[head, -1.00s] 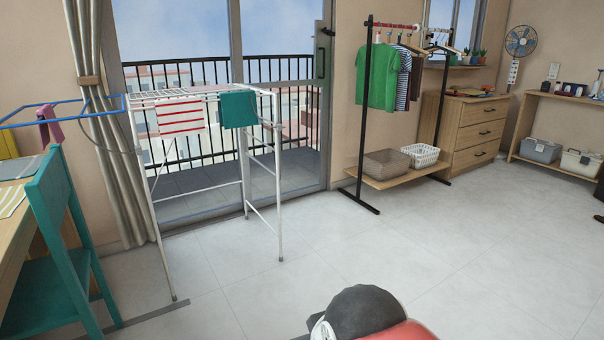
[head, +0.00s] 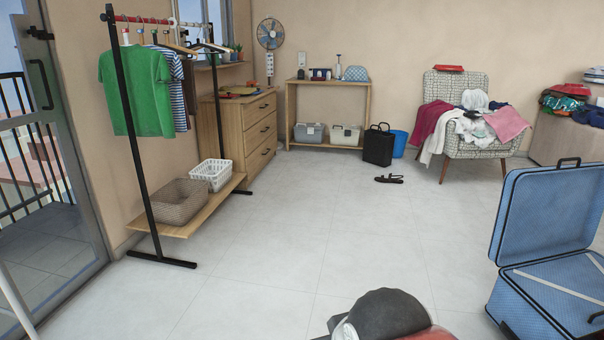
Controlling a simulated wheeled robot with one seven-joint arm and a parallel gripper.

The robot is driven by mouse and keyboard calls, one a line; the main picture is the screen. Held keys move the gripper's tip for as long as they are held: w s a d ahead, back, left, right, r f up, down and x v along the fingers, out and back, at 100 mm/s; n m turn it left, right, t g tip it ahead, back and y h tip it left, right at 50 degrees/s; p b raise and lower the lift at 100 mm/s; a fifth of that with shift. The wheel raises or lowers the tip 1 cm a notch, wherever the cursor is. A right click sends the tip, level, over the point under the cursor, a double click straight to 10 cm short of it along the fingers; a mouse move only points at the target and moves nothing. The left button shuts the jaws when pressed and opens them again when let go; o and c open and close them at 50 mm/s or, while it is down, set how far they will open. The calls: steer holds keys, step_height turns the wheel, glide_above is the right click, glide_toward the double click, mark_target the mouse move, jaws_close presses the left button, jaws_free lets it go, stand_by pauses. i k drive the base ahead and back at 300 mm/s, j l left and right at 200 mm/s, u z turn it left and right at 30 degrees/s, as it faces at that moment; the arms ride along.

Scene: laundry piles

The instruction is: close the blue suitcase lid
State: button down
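The blue suitcase (head: 530,312) stands on the floor at the right edge of the head view, partly cut off by the frame. Its lid (head: 545,215) is open and stands upright, with a dark handle on its top edge. Pale straps cross the inside of the suitcase. A dark rounded part of my arm and a red part of my body show at the bottom middle, left of the suitcase and apart from it. My gripper's fingers are not in view.
A clothes rack (head: 135,130) with a green shirt stands at the left. A patterned armchair (head: 455,140) heaped with clothes, a black bag (head: 379,146) and dark sandals (head: 389,179) are at the back. The tiled floor (head: 300,250) in the middle is clear.

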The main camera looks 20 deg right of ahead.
mark_target(549, 210)
steer(key=i+l+z, duration=0.2)
steer(key=i+z, duration=0.2)
steer(key=i, duration=0.15)
steer(key=i+z, duration=0.45)
steer(key=i+j+z, duration=0.15)
steer(key=i+z, duration=0.25)
steer(key=i, duration=0.25)
steer(key=i+l+z, duration=0.15)
steer(key=i+z, duration=0.85)
steer(key=i+l+z, duration=0.1)
steer(key=i, duration=0.3)
steer(key=i+l+z, duration=0.1)
steer(key=i, duration=0.25)
steer(key=l, duration=0.1)
